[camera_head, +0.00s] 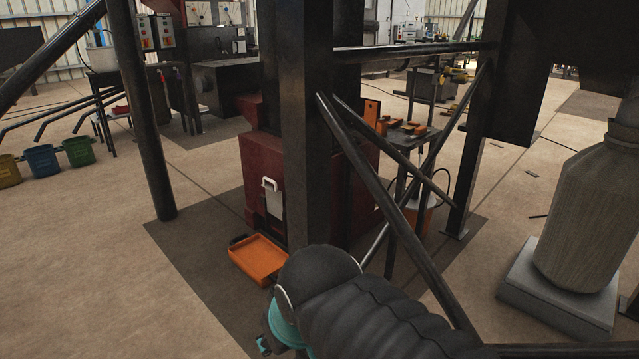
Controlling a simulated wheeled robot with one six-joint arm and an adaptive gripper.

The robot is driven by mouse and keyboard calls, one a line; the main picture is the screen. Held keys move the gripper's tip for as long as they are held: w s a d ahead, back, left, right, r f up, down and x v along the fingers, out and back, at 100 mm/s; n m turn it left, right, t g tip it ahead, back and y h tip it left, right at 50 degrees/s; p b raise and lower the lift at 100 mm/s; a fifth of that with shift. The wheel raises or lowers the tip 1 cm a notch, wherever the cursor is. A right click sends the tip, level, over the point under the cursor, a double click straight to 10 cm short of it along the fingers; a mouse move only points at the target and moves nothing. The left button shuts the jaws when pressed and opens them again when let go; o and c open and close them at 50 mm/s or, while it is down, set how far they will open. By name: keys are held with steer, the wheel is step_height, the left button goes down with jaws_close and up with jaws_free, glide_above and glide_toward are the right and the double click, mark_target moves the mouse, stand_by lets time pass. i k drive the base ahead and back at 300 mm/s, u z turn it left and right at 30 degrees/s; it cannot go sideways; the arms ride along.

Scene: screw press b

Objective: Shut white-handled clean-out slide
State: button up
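The white-handled clean-out slide (273,202) is a pale upright plate on the front of a dark red machine housing (257,165). Its white loop handle (269,184) stands at the plate's top. I cannot tell from here how far the slide is open. An orange tray (258,258) lies on the floor just below and in front of it. My arm, with a dark ribbed cover and teal parts, reaches in from the bottom middle, in front of the tray's near right side in the picture. My gripper's fingertips are not visible.
A thick dark post (308,130) stands right beside the slide. Slanted dark bars (385,205) cross to its right, and a slanted leg (149,120) stands left. Floor left of the tray is clear.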

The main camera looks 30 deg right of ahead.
mark_target(274, 197)
steer(key=z, duration=0.55)
steer(key=k, duration=0.55)
steer(key=u, duration=0.65)
steer(key=i, duration=0.9)
steer(key=u, duration=0.4)
steer(key=i, duration=1.25)
steer(key=z, duration=1.2)
steer(key=i, duration=0.75)
steer(key=z, duration=0.7)
